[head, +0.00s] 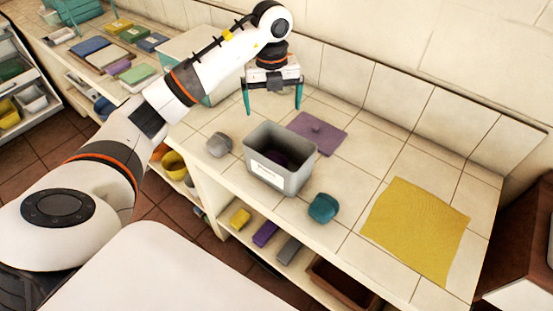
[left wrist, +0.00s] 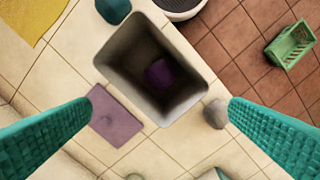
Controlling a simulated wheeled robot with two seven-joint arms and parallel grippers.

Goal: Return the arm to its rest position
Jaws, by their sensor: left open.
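My left gripper (head: 272,97) is open and empty, with teal fingers pointing down above the tiled counter, behind the grey bin. Its two fingers stand wide apart in the left wrist view (left wrist: 160,118), with the bin (left wrist: 110,65) below and beyond them. My left arm comes in from the left of the head view, rises over the counter and bends down at the wrist. My right gripper is not in either view.
The labelled grey bin (head: 298,180) holds a purple item (head: 277,157). A purple cloth (head: 318,133), a grey lump (head: 219,144), a teal lump (head: 322,208) and a yellow cloth (head: 416,226) lie on the counter. Folded cloths (head: 90,48) lie farther left. A tiled wall stands behind.

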